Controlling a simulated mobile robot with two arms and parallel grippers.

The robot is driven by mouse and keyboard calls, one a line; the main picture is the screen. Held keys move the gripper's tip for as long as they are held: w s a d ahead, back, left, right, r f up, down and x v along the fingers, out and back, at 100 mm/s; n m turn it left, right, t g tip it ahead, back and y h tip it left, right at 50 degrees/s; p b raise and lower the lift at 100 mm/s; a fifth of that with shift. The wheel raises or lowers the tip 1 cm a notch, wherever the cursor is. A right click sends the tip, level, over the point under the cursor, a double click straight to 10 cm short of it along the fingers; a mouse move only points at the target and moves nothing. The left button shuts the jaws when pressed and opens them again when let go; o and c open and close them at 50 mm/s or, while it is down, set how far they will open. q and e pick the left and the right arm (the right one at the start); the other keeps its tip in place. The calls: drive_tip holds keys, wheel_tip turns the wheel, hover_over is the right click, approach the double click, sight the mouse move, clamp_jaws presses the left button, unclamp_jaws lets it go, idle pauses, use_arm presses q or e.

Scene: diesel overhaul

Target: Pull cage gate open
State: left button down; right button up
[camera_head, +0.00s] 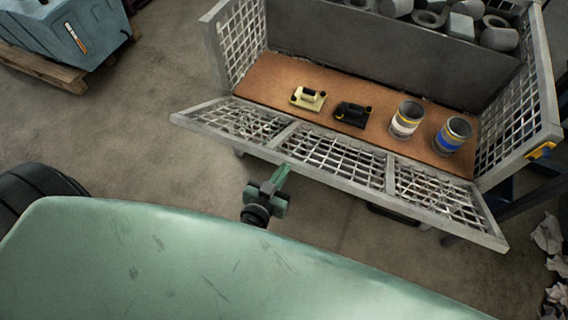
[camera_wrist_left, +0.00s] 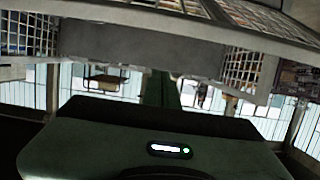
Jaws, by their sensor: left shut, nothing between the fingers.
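The cage gate (camera_head: 390,172) is a grey framed mesh panel along the cage's near side. It leans outward and down, away from the cage, and the cage front above it is open. My left gripper (camera_head: 281,174) is shut and empty. It appears just below the gate's outer rail; whether it touches the rail cannot be told. In the left wrist view its green fingers (camera_wrist_left: 160,88) point ahead, with grey frame and mesh above them. My right gripper is not in view.
The cage's brown floor (camera_head: 262,85) holds a yellow part (camera_head: 308,98), a black part (camera_head: 352,114) and two cans (camera_head: 406,118) (camera_head: 453,135). Grey cylinders lie behind a grey panel (camera_head: 390,45). A blue machine on a pallet (camera_head: 35,65) stands at the far left. Crumpled paper (camera_head: 548,233) lies right.

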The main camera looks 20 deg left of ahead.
use_arm(q)
hover_over(292, 163)
drive_tip(key=w, duration=0.1)
wheel_tip(292, 163, down, 2)
drive_tip(key=shift+w+d+f, duration=0.15)
drive_tip(key=f+b, duration=0.1)
drive_tip(key=s+f+b, duration=0.1)
drive_tip(key=shift+s+f, duration=0.15)
drive_tip(key=shift+f, duration=0.15)
drive_tip(key=shift+s+f+b, duration=0.3)
drive_tip(key=shift+s+b, duration=0.1)
drive_tip(key=shift+s, duration=0.15)
